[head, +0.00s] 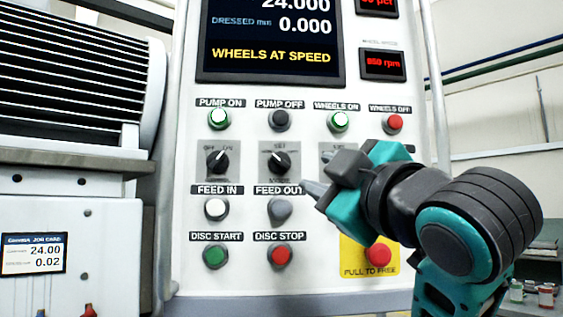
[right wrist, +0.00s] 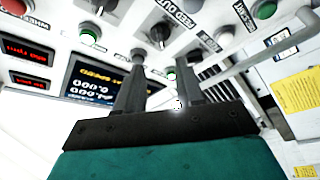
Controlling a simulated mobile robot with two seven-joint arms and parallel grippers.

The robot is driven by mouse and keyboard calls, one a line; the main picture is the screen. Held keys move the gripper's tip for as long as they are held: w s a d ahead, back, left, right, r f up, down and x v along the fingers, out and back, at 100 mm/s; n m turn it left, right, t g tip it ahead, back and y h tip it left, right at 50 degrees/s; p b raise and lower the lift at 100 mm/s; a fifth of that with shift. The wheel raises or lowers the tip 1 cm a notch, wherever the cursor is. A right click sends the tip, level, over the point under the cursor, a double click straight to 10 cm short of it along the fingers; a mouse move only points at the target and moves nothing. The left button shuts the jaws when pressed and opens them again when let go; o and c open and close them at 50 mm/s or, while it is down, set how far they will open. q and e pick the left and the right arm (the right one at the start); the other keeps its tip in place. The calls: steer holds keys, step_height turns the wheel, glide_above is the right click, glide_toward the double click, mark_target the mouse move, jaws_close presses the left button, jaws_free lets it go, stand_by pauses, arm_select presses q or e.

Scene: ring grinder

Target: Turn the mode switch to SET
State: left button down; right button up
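The mode switch (head: 281,162) is a black knob on a grey plate in the middle of the panel, with SET printed above it. My right gripper (head: 312,188) is to the right of and below the knob, in front of the panel. In the right wrist view its two fingers (right wrist: 158,75) stand apart with nothing between them, and a dark knob (right wrist: 160,35) shows beyond the tips. My left gripper is out of view.
Another switch plate (head: 330,150) is partly hidden by my gripper. Close below are the FEED OUT button (head: 280,209) and DISC STOP button (head: 281,255). A red stop button (head: 378,254) is at lower right. The display (head: 270,40) reads WHEELS AT SPEED.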

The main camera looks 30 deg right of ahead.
mark_target(285, 163)
steer(key=p+x, duration=0.3)
steer(key=x, duration=0.9)
steer(key=shift+w, duration=0.1)
steer(key=shift+c, duration=0.4)
steer(key=shift+r, duration=0.1)
jaws_close()
